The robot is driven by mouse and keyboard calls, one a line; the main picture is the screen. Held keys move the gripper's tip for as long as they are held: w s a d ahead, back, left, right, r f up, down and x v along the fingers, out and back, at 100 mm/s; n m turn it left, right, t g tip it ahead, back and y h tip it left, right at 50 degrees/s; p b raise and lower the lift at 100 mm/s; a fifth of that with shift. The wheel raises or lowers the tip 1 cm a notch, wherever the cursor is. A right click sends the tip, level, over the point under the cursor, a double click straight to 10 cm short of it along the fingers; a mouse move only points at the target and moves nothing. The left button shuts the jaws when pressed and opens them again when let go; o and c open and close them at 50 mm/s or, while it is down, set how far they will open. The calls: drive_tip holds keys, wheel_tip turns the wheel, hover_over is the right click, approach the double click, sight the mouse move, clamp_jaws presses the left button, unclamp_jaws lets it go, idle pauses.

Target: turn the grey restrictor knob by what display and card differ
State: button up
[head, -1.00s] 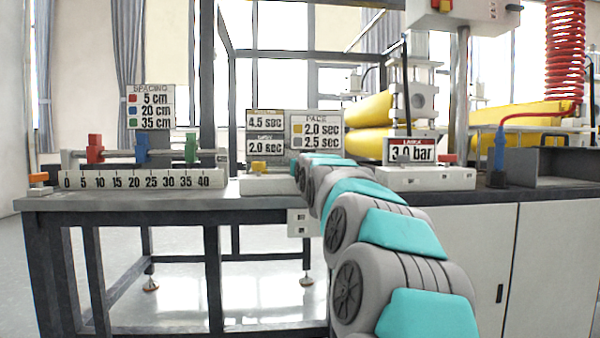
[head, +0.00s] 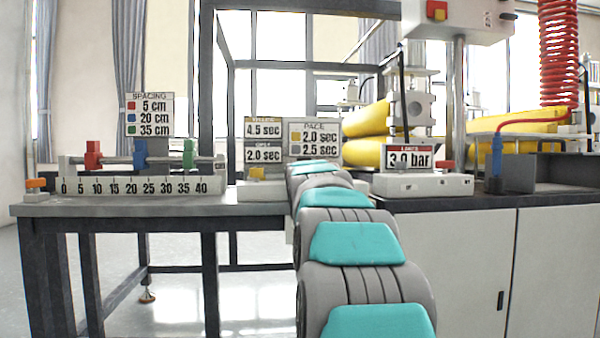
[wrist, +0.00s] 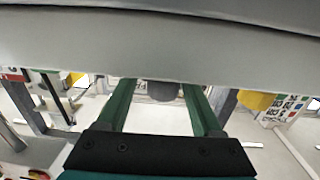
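In the wrist view my gripper (wrist: 160,108) has its two green fingers apart. The grey restrictor knob (wrist: 163,91) shows between them toward the tips, with a gap on each side. In the head view my arm hides the gripper and the grey knob. The display (head: 263,141) reads 4.5 sec above and 2.0 sec below. The PACE card (head: 315,139) gives 2.0 sec beside a yellow square and 2.5 sec beside a grey square. The yellow knob (head: 257,173) stands left of my arm, and it also shows in the wrist view (wrist: 256,100).
A spacing scale (head: 140,186) with red, blue and green sliders is on the left, under a SPACING card (head: 150,115). A 3.0 bar display (head: 409,158) stands right of my arm. Yellow rollers (head: 365,119) lie behind it.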

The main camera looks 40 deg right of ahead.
drive_tip(key=shift+a+r, duration=0.1)
drive_tip(key=shift+a, duration=0.05)
drive_tip(key=shift+a, duration=0.1)
drive_tip(key=shift+s+a, duration=0.1)
drive_tip(key=shift+s, duration=0.15)
drive_tip(key=shift+p+v, duration=0.4)
drive_tip(key=shift+v, duration=3.15)
drive_tip(key=shift+s, duration=0.1)
